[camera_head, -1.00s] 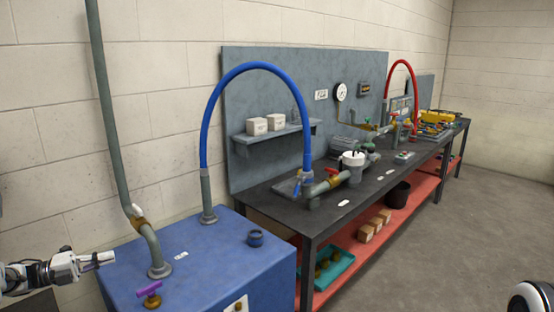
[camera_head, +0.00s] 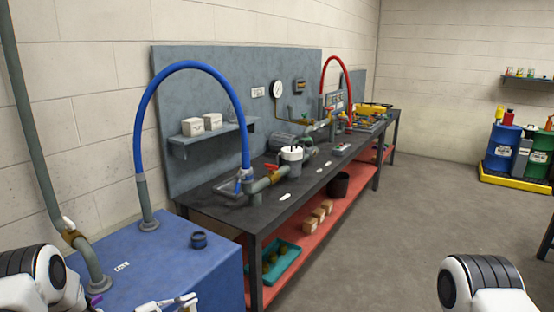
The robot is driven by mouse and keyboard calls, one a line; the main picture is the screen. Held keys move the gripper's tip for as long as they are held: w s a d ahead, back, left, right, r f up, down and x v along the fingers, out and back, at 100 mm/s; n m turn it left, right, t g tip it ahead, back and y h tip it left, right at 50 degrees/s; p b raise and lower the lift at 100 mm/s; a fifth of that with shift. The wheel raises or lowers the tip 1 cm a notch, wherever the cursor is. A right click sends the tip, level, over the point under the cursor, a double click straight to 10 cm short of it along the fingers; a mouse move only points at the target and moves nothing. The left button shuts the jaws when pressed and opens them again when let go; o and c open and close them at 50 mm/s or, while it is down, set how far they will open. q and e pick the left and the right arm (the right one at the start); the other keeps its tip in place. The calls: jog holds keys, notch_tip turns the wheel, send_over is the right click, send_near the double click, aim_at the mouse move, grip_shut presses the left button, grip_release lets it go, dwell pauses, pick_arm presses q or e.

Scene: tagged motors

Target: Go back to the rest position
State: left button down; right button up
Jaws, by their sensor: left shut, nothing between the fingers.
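My left gripper (camera_head: 184,300) shows at the bottom edge, in front of the blue tank's near side, shut and empty. A white and black link of my left arm fills the bottom left corner. A white and black part of my right arm shows at the bottom right; the right gripper is out of view. The blue tank (camera_head: 205,262) carries a blue hose and a grey pipe.
A long dark workbench (camera_head: 250,212) with pipes and valves runs along the wall. A teal tray (camera_head: 283,265) and small boxes (camera_head: 318,215) lie on its red lower shelf. The grey floor (camera_head: 400,230) between is clear.

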pick_arm(q)
jog(key=s+d+f+n+g+y, duration=0.2)
jog(key=s+d+f+n+y, duration=0.25)
jog(key=s+f, duration=0.3)
jog(key=s+d+f+n+g+y, duration=0.25)
jog(key=s+d+f+n, duration=0.35)
jog(key=s, duration=0.3)
jog(key=s+a+f+n+g+y, duration=0.1)
jog(key=s+a+n+g+y, duration=0.1)
jog(key=s, duration=0.5)
jog(key=s+a+f+n+g+y, duration=0.1)
jog(key=s+a+n+g+y, duration=0.1)
jog(key=s, duration=0.6)
jog(key=s+a+f+n+g+y, duration=0.1)
jog(key=s+a+n+g+y, duration=0.1)
jog(key=s, duration=0.6)
jog(key=a+n+g, duration=0.1)
jog(key=a+n, duration=0.1)
jog(key=n, duration=0.1)
jog(key=shift+f+y, duration=0.35)
jog(key=shift+y, duration=0.05)
